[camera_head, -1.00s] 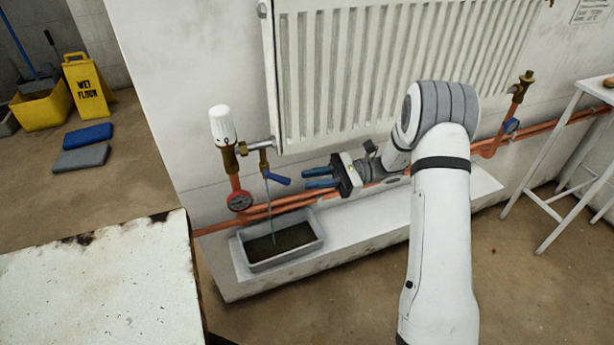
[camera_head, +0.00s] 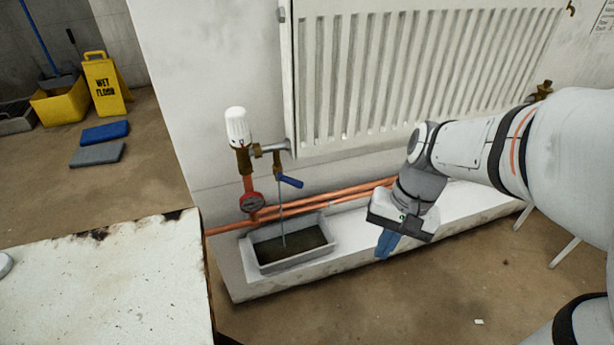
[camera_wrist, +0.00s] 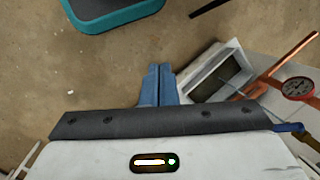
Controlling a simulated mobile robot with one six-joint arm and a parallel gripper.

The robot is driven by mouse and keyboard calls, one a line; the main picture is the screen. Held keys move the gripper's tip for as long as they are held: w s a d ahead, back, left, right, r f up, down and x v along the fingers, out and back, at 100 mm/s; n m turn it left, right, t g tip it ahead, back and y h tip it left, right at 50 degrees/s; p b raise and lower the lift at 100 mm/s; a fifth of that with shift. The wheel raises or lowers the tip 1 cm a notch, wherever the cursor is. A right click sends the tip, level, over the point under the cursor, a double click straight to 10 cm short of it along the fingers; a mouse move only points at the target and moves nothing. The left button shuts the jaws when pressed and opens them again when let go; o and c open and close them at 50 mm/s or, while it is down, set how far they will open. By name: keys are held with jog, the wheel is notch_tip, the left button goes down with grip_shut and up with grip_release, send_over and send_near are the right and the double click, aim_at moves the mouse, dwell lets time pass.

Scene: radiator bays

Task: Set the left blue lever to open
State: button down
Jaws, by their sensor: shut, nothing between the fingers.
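The left blue lever (camera_head: 290,182) sits on a small brass valve under the radiator's left end. It points right and slightly down. A thin stream runs from this valve into the grey tray (camera_head: 262,268) below. My gripper (camera_head: 383,252) is to the right of the lever and lower, clear of it, with its blue fingers pointing down. In the wrist view the fingers (camera_wrist: 158,84) are together with nothing between them. A blue piece at that view's right edge, probably the lever (camera_wrist: 288,127), is partly hidden by my gripper body.
A white valve head (camera_head: 237,127) and a red gauge (camera_head: 252,202) stand left of the lever. Copper pipes (camera_head: 340,196) run behind the tray along the wall. The radiator (camera_head: 400,80) hangs above. A rusty white tabletop (camera_head: 110,275) fills the lower left.

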jog(key=s+d+n+t+h, duration=0.1)
jog(key=s+d+t, duration=0.1)
jog(key=m+t+y+p, duration=0.45)
jog(key=m+y, duration=0.35)
jog(key=m, duration=0.7)
send_near(297, 182)
jog(key=shift+g, duration=0.45)
jog(key=b+x, duration=0.1)
jog(key=x, duration=0.1)
jog(key=b+x, duration=0.1)
jog(key=x, duration=0.1)
jog(key=b+x, duration=0.1)
jog(key=x, duration=0.2)
jog(key=shift+w+r, duration=0.15)
jog(key=shift+w, duration=0.2)
jog(key=shift+n, duration=0.3)
